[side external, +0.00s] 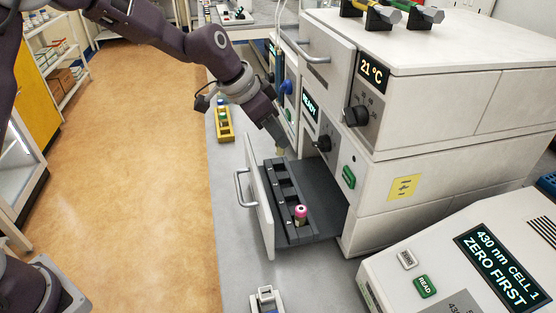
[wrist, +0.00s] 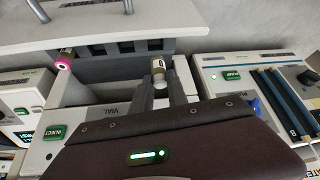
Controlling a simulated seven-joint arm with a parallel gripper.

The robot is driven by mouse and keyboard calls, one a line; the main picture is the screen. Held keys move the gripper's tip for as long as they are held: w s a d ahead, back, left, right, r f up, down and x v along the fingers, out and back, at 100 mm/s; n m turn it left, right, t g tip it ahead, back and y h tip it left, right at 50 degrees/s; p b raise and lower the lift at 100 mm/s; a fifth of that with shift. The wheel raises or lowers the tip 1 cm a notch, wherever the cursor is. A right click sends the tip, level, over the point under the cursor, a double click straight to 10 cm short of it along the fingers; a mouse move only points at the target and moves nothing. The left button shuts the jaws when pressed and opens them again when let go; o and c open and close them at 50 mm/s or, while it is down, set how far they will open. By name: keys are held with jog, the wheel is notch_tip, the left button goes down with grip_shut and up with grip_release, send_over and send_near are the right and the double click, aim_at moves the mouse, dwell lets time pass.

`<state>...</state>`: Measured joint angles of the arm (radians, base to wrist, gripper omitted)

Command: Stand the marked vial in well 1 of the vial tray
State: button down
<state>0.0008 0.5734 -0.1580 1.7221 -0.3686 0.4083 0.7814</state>
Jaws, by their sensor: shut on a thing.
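The vial tray (side external: 318,234) is a dark grey insert with a row of wells in the pulled-out drawer. A pink-capped vial (side external: 301,213) stands in the well nearest the camera; its pink cap also shows in the wrist view (wrist: 63,63). My gripper (side external: 279,143) is over the far end of the tray. In the wrist view my gripper (wrist: 161,92) is shut on the marked vial (wrist: 158,70), a pale vial with a dark mark. In the side view this vial (side external: 281,151) is small and partly hidden by the fingers. I cannot tell its exact height above the wells.
The white drawer front (side external: 259,195) with its handle borders the tray on the left. The white instrument cabinet (side external: 400,175) rises close on the right. A yellow rack (side external: 224,124) stands on the bench behind. A reader (side external: 470,255) is at front right.

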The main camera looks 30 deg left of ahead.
aim_at(276, 152)
notch_tip(276, 152, down, 6)
jog(key=shift+r, duration=0.25)
jog(key=shift+f, duration=0.15)
jog(key=c, duration=1.3)
grip_release()
jog(key=shift+a+r, duration=0.1)
jog(key=shift+r, duration=0.25)
jog(key=v, duration=1.1)
jog(key=shift+s+r, duration=0.25)
jog(key=shift+r, duration=0.1)
